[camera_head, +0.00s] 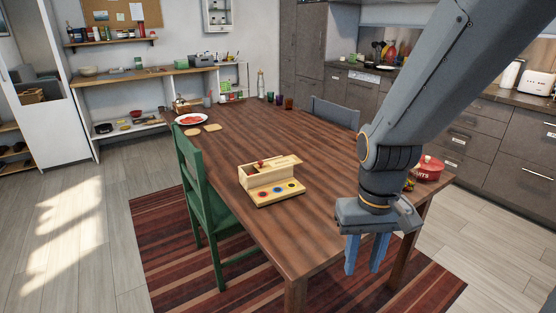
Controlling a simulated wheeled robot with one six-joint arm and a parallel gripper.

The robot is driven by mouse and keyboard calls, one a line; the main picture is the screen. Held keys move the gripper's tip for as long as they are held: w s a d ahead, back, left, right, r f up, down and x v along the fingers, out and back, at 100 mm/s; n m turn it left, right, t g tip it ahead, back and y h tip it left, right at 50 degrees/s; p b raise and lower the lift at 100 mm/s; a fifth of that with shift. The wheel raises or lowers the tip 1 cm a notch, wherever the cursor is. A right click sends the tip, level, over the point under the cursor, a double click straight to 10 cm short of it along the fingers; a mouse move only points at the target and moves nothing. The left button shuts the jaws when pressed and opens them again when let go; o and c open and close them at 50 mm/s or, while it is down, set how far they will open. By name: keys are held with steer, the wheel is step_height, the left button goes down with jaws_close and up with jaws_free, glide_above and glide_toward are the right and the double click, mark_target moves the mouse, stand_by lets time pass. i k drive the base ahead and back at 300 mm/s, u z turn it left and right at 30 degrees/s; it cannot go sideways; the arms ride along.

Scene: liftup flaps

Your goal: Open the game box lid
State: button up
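The game box (272,170) is a small pale wooden box on the brown table, near its left edge and left of my gripper. A red piece shows at the upper left of the box. I cannot tell exactly how the lid sits. My gripper (364,268) points down near the table's front right. Its two blue fingers are apart with nothing visible between them. It is well clear of the box.
The table (310,233) has free room around the box. A green chair (197,194) stands at its left side, a grey chair (335,114) behind it. A red tin (430,170) sits at the right edge, partly behind my arm. A plate (191,119) lies at the far left.

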mark_target(262, 166)
steer(key=z, duration=0.85)
steer(key=k, duration=1.1)
steer(key=z, duration=0.7)
steer(key=i, duration=0.6)
steer(key=u, duration=1.35)
steer(key=i, duration=1.25)
steer(key=u, duration=1.15)
